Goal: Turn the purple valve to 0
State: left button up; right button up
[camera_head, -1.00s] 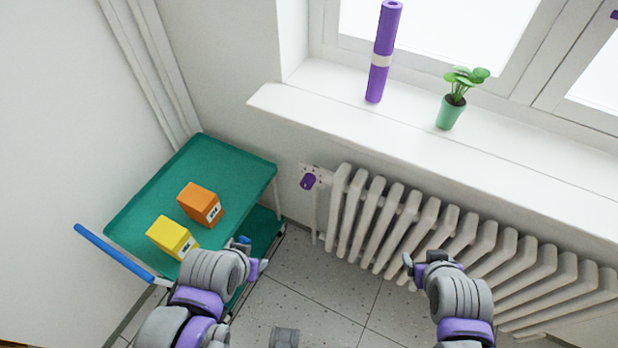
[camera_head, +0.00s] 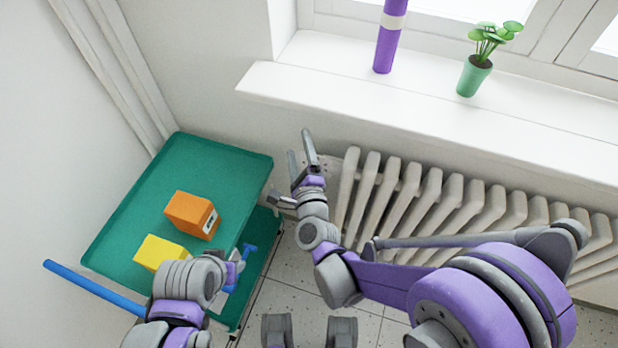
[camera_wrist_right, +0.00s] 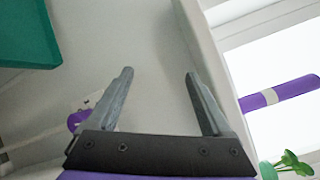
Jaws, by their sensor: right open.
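The purple valve (camera_wrist_right: 76,121) shows in the right wrist view at the lower left, beside the radiator pipe and partly cut off by my gripper's body. In the head view my right gripper covers its place at the radiator's left end. My right gripper (camera_head: 301,148) is open and empty in front of the wall there, fingers pointing up. In the right wrist view its two fingers (camera_wrist_right: 160,73) stand wide apart, with the valve outside them on the left. My left gripper (camera_head: 234,270) is low beside the green cart; its jaws are too small to read.
The white radiator (camera_head: 430,200) runs right under the windowsill (camera_head: 420,100), which holds a purple roll (camera_head: 386,50) and a potted plant (camera_head: 475,75). A green cart (camera_head: 140,210) with an orange box (camera_head: 190,213) and a yellow box (camera_head: 158,251) stands left.

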jog(key=s+f+m+h+b, duration=0.2)
jog(key=f+m+h, duration=0.3)
jog(key=f+m, duration=0.45)
jog(key=s+f+m+h+b, duration=0.2)
jog(key=f+m+h, duration=0.2)
jog(key=f+m, duration=0.55)
pick_arm(q)
jog(key=f, duration=0.5)
jog(key=shift+w+f, duration=0.2)
pick_arm(e)
jog(key=shift+n+g, duration=0.3)
jog(key=shift+n, duration=0.1)
jog(key=x, duration=1)
jog(key=shift+w+d+f, duration=0.1)
jog(key=shift+w+f, duration=0.15)
jog(key=shift+f, duration=0.1)
grip_shut()
pick_arm(q)
jog(key=shift+f, duration=0.15)
